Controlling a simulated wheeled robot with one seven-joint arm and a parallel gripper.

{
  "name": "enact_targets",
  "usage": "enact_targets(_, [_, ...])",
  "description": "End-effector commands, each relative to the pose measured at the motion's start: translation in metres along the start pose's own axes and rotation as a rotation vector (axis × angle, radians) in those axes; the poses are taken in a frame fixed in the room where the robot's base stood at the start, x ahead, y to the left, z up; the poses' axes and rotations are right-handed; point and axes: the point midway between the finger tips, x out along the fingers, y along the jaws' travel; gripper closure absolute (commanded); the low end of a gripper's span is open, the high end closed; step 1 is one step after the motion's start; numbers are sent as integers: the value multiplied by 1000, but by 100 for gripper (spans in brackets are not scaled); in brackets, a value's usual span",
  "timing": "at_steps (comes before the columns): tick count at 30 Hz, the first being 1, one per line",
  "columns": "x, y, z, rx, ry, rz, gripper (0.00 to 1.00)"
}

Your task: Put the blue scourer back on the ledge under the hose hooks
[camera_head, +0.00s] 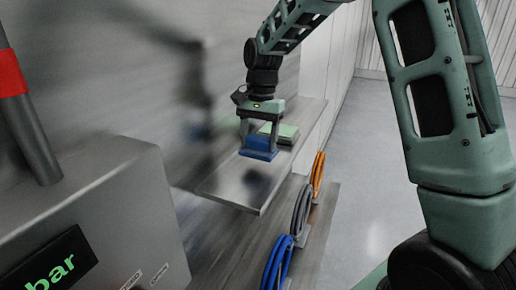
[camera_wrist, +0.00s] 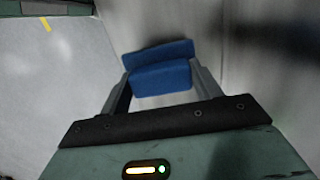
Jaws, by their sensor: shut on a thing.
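My gripper (camera_head: 260,135) is shut on the blue scourer (camera_head: 259,148), a blue block that hangs below the fingers in the head view. The wrist view shows the scourer (camera_wrist: 160,70) between both fingertips. In the head view the scourer appears over a shiny metal ledge (camera_head: 225,187) along the wall. A dark blurred patch, like its reflection, shows on the ledge below it; I cannot tell the exact height. Coiled hoses in blue (camera_head: 278,265), grey (camera_head: 301,210) and orange (camera_head: 317,175) hang lower and to the right of this ledge. Their hooks are hard to make out.
A pale green pad (camera_head: 283,132) sits on the ledge just behind and right of the blue scourer. A metal box with a "bar" display (camera_head: 95,215) and a dark pipe with a red band (camera_head: 10,75) stand at left. The near part of the ledge is bare.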

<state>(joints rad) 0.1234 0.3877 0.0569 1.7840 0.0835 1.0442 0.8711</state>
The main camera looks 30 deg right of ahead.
Motion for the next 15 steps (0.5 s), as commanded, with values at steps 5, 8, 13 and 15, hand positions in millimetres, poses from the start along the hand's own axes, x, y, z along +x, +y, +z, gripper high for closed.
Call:
enact_targets(5, [22, 1, -2, 1, -2, 3, 55])
enact_targets(8, [33, 0, -4, 1, -1, 1, 55])
enact_targets(13, [38, 0, -5, 0, 1, -1, 55])
enact_targets(15, [38, 0, -4, 0, 1, -1, 55])
